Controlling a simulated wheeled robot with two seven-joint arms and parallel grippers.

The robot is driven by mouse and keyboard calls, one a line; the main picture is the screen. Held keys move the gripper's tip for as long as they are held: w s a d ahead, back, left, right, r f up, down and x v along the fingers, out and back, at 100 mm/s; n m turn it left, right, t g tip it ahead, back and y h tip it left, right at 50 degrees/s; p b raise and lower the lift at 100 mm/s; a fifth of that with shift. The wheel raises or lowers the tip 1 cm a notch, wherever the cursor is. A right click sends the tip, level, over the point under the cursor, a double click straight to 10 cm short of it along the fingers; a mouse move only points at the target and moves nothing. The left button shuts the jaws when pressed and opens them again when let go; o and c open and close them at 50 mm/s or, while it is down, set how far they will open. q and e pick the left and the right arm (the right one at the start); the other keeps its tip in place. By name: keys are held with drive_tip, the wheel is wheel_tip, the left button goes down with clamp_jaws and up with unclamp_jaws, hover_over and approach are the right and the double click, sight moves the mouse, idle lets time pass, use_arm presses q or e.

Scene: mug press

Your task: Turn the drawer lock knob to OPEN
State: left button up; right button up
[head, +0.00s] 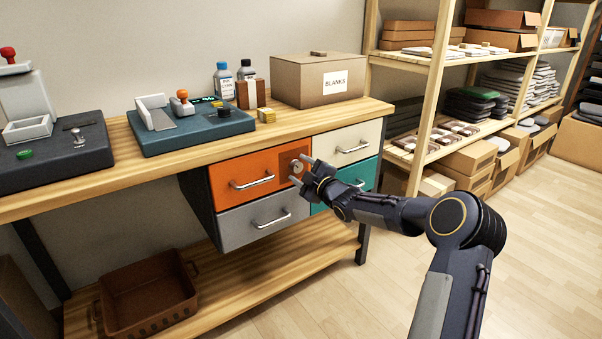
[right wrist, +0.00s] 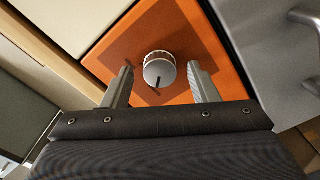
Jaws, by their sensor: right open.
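The lock knob (right wrist: 160,72) is a round silver knob with a dark pointer line, on a brown plate on the orange drawer front (right wrist: 206,45). In the head view the knob (head: 297,167) sits at the right end of the orange drawer (head: 228,182), which is shut. My right gripper (head: 302,176) is at the knob. In the right wrist view my right gripper (right wrist: 160,90) is open, with one finger on each side of the knob and a gap to each. I cannot read any lock marking. My left gripper is not in view.
A cream drawer (head: 362,135), a teal drawer (head: 365,174) and a grey drawer (head: 240,228) surround the orange one, each with a bar handle. The wooden bench top (head: 90,178) is above. A brown bin (head: 150,295) stands on the lower shelf.

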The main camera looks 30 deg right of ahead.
drive_tip(key=shift+w, duration=0.1)
drive_tip(key=c, duration=1)
drive_tip(key=m+p, duration=0.3)
drive_tip(key=shift+r, duration=0.15)
drive_tip(key=m+p, duration=0.3)
drive_tip(key=m, duration=0.1)
drive_tip(key=shift+m, duration=0.3)
drive_tip(key=m+p, duration=0.2)
drive_tip(key=m, duration=0.2)
drive_tip(key=shift+m, duration=0.3)
drive_tip(key=shift+m+p, duration=0.95)
drive_tip(key=shift+m, duration=0.95)
drive_tip(key=shift+f, duration=0.2)
